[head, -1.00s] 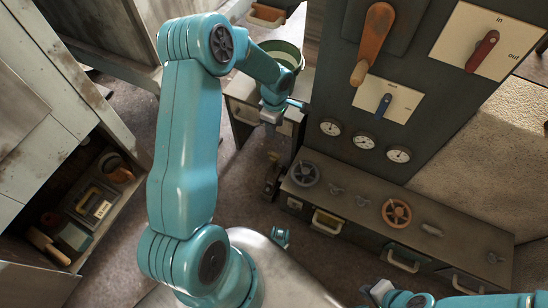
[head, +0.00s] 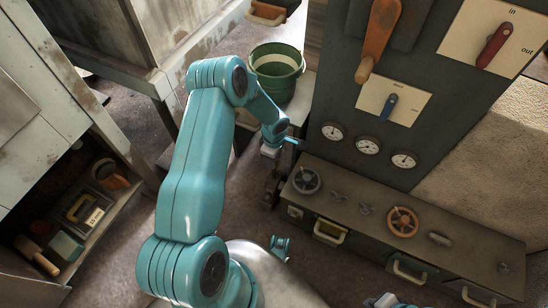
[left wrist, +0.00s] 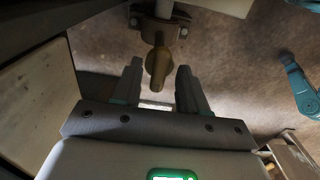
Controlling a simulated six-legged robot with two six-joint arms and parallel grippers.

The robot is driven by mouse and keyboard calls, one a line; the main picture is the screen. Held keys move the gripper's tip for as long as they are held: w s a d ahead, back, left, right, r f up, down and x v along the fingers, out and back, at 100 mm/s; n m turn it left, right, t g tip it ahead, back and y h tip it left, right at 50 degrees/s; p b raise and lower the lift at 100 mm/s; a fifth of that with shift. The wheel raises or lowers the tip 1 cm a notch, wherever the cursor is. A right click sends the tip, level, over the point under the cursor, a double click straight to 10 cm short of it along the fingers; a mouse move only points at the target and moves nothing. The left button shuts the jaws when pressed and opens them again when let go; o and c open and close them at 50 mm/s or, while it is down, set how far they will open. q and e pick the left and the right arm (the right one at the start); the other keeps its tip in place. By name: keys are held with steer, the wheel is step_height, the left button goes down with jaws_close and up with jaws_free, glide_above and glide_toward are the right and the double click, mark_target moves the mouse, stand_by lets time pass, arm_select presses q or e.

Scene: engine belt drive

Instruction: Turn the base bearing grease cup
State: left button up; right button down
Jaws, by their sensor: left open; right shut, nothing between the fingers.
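The grease cup (left wrist: 158,66) is a brass, rounded piece with a narrow lower end. In the left wrist view it hangs from a dark bearing fitting (left wrist: 160,28). My left gripper (left wrist: 159,72) is open, with one finger on each side of the cup in that view; I cannot tell whether they touch it. In the head view my left gripper (head: 271,151) is just above a dark upright fitting at the cabinet's left end, and its fingers are mostly hidden. My right gripper (head: 384,300) is shut and empty at the bottom edge.
A low cabinet (head: 465,250) with handwheels and drawer handles stands right of my left gripper. A dark panel (head: 350,165) with levers and gauges rises behind it. A green bucket (head: 277,68) stands behind the left arm. An open shelf with tools (head: 85,210) is at left.

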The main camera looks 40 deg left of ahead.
arm_select(q)
jaws_close()
